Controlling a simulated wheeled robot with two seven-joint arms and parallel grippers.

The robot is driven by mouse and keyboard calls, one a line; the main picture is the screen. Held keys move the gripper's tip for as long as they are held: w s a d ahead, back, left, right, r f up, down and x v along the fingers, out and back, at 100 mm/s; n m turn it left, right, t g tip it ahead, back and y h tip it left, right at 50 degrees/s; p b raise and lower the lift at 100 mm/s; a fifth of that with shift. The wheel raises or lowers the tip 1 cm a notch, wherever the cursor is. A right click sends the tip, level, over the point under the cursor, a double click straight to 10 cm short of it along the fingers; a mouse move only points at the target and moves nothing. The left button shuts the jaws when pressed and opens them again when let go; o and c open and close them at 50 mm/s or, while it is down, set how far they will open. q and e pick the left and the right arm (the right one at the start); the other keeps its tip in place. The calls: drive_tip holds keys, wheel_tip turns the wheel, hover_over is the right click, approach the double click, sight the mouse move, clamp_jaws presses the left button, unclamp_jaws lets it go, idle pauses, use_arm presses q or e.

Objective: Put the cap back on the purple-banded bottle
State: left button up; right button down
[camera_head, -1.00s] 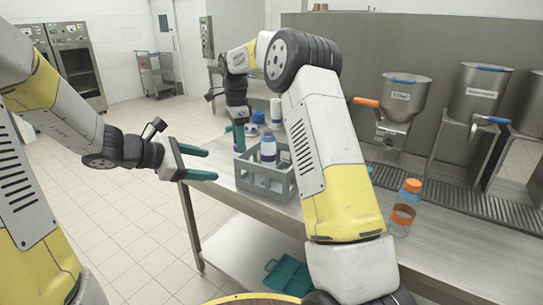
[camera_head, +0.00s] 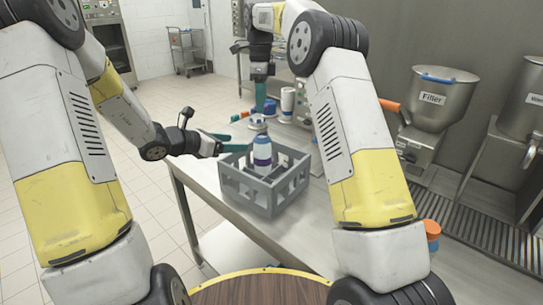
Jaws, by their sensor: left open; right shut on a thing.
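The purple-banded bottle (camera_head: 263,160) stands upright in the grey crate (camera_head: 268,205) on the steel table. My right gripper (camera_head: 259,111) points down above it, shut on a small pale cap (camera_head: 257,122). The cap is right over the bottle's mouth in this view; I cannot tell whether they touch. My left gripper (camera_head: 233,141) is open and empty, its teal fingers pointing right at the crate's left side, near the bottle.
A blue-capped bottle (camera_head: 270,107) and a white container (camera_head: 287,104) stand behind the crate. An orange-capped bottle (camera_head: 432,231) is at the lower right, partly hidden by my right arm. Fillers (camera_head: 442,97) line the right wall. A round wooden surface (camera_head: 260,290) is at the bottom.

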use_arm(q)
drive_tip(key=shift+d, duration=0.1)
use_arm(e)
drive_tip(key=shift+d, duration=0.1)
use_arm(q)
drive_tip(key=x, duration=1.2)
drive_tip(key=shift+c, duration=0.3)
clamp_jaws()
use_arm(e)
hover_over(262, 129)
drive_tip(key=shift+f, duration=2.5)
